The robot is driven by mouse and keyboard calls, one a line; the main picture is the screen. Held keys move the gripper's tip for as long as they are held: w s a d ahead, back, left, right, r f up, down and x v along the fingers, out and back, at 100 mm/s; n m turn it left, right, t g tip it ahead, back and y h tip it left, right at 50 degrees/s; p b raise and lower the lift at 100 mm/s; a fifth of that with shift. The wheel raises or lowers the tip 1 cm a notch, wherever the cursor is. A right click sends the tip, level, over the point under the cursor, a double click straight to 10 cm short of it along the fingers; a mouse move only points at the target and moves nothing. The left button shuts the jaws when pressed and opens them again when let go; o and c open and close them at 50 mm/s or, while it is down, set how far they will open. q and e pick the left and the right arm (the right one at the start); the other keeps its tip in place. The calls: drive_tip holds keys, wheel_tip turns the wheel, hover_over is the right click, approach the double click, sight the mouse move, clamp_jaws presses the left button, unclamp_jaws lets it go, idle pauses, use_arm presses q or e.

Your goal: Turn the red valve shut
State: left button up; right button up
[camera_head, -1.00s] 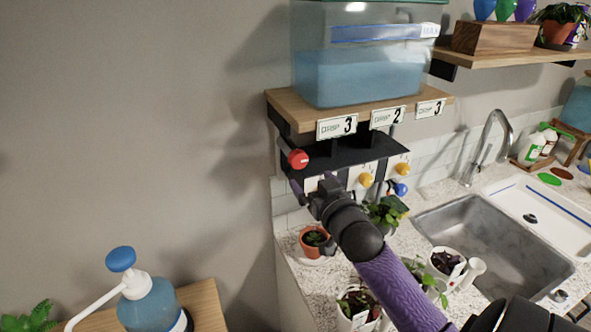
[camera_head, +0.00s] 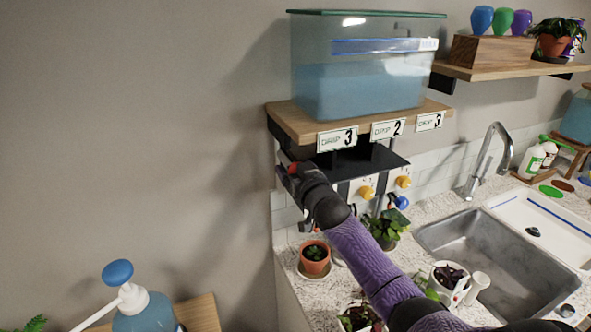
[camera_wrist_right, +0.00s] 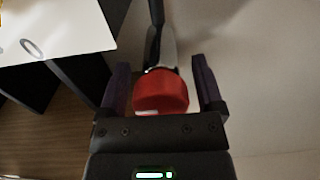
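The red valve (camera_head: 292,169) is at the left end of the black bracket, under the wooden shelf, mostly hidden by my right gripper (camera_head: 287,174) in the head view. In the right wrist view the round red knob (camera_wrist_right: 160,94) sits between the two fingers of my right gripper (camera_wrist_right: 160,66). The fingers are apart, one on each side of the knob, with a narrow gap visible at the left finger. My left gripper is not in view.
A blue water tank (camera_head: 360,85) stands on the shelf (camera_head: 290,120) just above. Yellow valves (camera_head: 367,193) and a blue valve (camera_head: 402,202) are to the right. A potted succulent (camera_head: 315,258) and other plants stand on the counter below. The wall at left is bare.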

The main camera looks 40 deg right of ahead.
drive_tip(key=c, duration=1.1)
drive_tip(key=shift+o, duration=0.2)
drive_tip(key=shift+n, duration=0.3)
drive_tip(key=n+p, duration=0.1)
drive_tip(key=n, duration=0.2)
drive_tip(key=shift+n, duration=0.4)
drive_tip(key=n, duration=0.4)
drive_tip(key=shift+n+p, duration=0.3)
drive_tip(key=shift+p, duration=0.05)
drive_tip(key=n, duration=0.4)
drive_tip(key=shift+n, duration=2.5)
